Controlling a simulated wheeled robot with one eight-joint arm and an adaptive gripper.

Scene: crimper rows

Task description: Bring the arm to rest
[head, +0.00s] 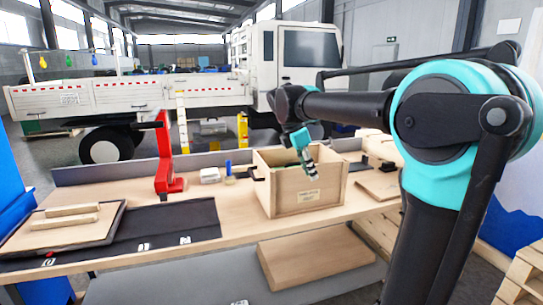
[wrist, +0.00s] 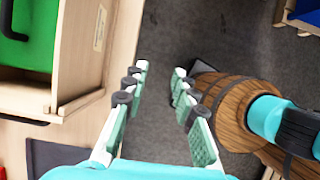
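My gripper (head: 309,168) hangs from my bent arm, fingers pointing down, in front of the wooden box (head: 308,197) in the head view. In the wrist view my gripper (wrist: 160,72) has its two fingers spread apart with only grey floor between them, so it is open and empty. The box wall (wrist: 97,40) lies to the left of the fingers there, apart from them. A green thing (wrist: 32,38) shows at the upper left of that view, beside the wooden wall.
The workbench carries a red stand (head: 163,165), a dark mat (head: 190,222) and a tray with wooden pieces (head: 62,225). A wooden board (head: 315,258) lies below the bench top.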

